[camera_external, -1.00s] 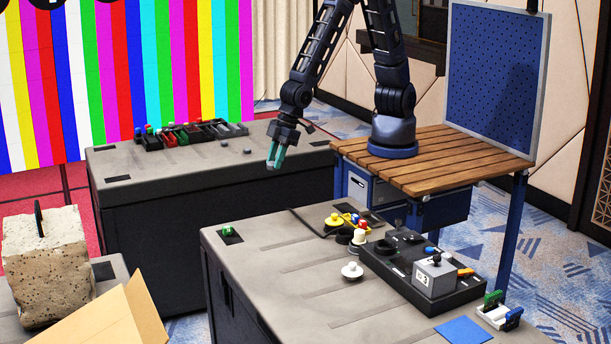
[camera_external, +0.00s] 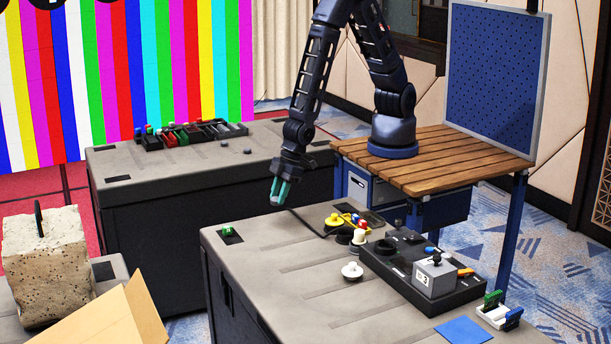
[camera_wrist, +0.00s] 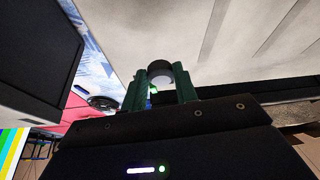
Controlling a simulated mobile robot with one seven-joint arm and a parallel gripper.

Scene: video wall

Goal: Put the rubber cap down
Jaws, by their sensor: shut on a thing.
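My gripper (camera_external: 280,191) has teal fingers pointing down and hangs above the far left edge of the near grey workbench (camera_external: 258,262). In the wrist view its fingers (camera_wrist: 160,85) are closed on a small round, dark grey rubber cap (camera_wrist: 160,69). The cap sits between the fingertips, with its rounded edge facing away from the wrist. In the external view the cap is too small or hidden to make out. The pale bench top shows beyond the fingers in the wrist view, and the cap appears apart from it.
A green piece on a dark pad (camera_external: 230,235) lies at the bench's left corner. Yellow, black and white round parts (camera_external: 352,236) stand right of my gripper, beside a black tray (camera_external: 390,268). The bench's left middle is clear.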

